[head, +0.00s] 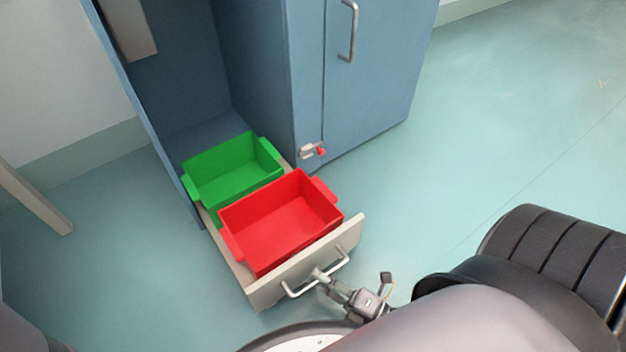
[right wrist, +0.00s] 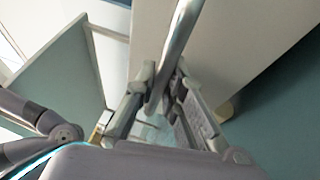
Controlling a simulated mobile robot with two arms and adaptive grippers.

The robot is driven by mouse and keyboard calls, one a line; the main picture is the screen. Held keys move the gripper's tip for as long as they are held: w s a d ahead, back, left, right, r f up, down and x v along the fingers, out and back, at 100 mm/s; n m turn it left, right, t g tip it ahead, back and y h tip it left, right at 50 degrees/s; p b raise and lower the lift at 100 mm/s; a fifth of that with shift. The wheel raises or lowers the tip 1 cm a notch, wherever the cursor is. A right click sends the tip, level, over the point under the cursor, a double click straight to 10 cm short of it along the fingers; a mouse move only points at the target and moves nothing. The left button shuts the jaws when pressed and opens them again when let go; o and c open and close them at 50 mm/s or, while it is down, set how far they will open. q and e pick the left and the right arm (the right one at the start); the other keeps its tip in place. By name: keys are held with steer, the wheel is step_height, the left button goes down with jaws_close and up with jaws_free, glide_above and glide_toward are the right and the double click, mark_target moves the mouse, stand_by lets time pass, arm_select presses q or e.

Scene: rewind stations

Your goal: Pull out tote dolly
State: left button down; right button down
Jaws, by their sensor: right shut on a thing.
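The tote dolly (head: 257,293) is a low beige platform with a front panel and a silver bar handle (head: 300,290). It stands partly out of the open bay of a blue cabinet. A red tote (head: 285,228) sits on its front part and a green tote (head: 233,172) behind it, nearer the bay. My right gripper (head: 328,280) is at the middle of the handle. In the right wrist view its fingers (right wrist: 160,90) are closed around the silver bar (right wrist: 180,38). My left gripper is not in view.
The blue cabinet (head: 365,85) has a closed door on the right, with a small latch with a red tip (head: 315,151) low on its edge. A beige post (head: 35,200) stands at the left. The teal floor (head: 500,140) at the right is clear.

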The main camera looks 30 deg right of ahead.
steer(key=shift+s+d, duration=0.1)
steer(key=shift+s, duration=1.45)
steer(key=c, duration=1.7)
jaws_free()
steer(key=shift+o, duration=0.2)
steer(key=shift+r, duration=0.1)
